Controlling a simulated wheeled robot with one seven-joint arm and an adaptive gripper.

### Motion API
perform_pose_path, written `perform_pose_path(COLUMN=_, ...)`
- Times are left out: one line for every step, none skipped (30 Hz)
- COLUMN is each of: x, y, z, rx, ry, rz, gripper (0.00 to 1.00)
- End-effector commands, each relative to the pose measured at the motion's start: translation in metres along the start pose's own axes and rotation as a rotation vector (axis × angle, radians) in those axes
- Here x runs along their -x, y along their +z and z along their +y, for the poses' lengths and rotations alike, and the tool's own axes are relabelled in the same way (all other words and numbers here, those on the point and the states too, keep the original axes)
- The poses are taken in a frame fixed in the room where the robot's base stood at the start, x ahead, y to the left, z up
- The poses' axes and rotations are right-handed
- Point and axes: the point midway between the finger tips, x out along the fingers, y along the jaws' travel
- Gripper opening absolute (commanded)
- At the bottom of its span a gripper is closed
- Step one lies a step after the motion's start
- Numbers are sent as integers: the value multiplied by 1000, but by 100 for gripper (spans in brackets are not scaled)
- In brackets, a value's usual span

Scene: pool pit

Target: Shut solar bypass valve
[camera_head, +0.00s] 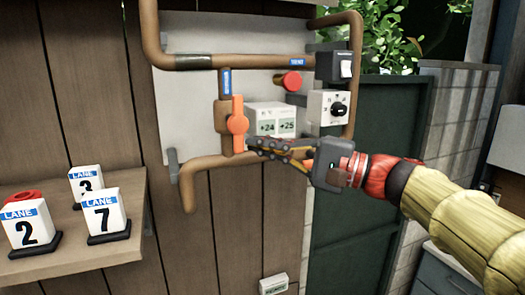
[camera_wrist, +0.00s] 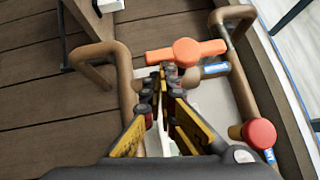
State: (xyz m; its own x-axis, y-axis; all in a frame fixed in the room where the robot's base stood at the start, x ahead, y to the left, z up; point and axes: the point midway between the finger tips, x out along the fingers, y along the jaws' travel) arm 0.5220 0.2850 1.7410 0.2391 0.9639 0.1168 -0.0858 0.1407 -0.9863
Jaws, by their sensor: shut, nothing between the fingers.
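An orange lever handle (camera_head: 238,124) sits on a copper-coloured valve on the vertical pipe and stands upright, in line with that pipe. In the wrist view the orange handle (camera_wrist: 186,52) lies across the upper middle, with a round hub. A blue label (camera_head: 225,82) is on the pipe above it, too small to read. My gripper (camera_head: 263,146) is shut and empty, its fingertips just right of the handle's lower end. In the wrist view my gripper's fingertips (camera_wrist: 164,74) are close together just below the handle; whether they touch it I cannot tell.
A red knob (camera_head: 290,81), a display box (camera_head: 272,118) reading +24 and +25, a rotary selector (camera_head: 338,108) and a switch box (camera_head: 334,67) crowd the right. Copper pipe (camera_head: 198,62) frames the panel. A shelf (camera_head: 88,251) with lane markers stands left.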

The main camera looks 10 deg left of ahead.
Motion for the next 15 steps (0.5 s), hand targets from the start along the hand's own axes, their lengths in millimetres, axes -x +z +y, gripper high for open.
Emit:
perform_pose_path(x=0, y=0, z=3, rx=-8, ry=-8, rz=-1, gripper=0)
perform_pose_path(x=0, y=0, z=4, rx=-13, ry=-12, rz=-1, gripper=0)
perform_pose_path(x=-1, y=1, z=4, rx=-19, ry=-18, rz=-1, gripper=0)
perform_pose_path(x=-1, y=1, z=5, rx=-24, ry=-23, rz=-1, gripper=0)
perform_pose_path(x=-1, y=1, z=5, rx=-29, ry=-28, rz=-1, gripper=0)
perform_pose_path(x=-2, y=1, z=5, rx=-35, ry=-35, rz=-1, gripper=0)
perform_pose_path(x=-2, y=2, z=6, rx=-40, ry=-40, rz=-1, gripper=0)
perform_pose_path(x=-2, y=2, z=6, rx=-46, ry=-45, rz=-2, gripper=0)
perform_pose_path(x=-2, y=2, z=8, rx=-56, ry=-54, rz=-2, gripper=0)
perform_pose_path(x=-3, y=3, z=9, rx=-64, ry=-63, rz=-2, gripper=0)
perform_pose_path(x=-3, y=3, z=10, rx=-73, ry=-72, rz=-2, gripper=0)
perform_pose_path(x=-3, y=4, z=11, rx=-85, ry=-84, rz=-3, gripper=0)
perform_pose_path(x=-4, y=4, z=12, rx=-96, ry=-96, rz=-3, gripper=0)
perform_pose_path(x=-4, y=5, z=14, rx=-108, ry=-108, rz=-3, gripper=0)
perform_pose_path(x=-5, y=6, z=15, rx=-125, ry=-124, rz=-3, gripper=0)
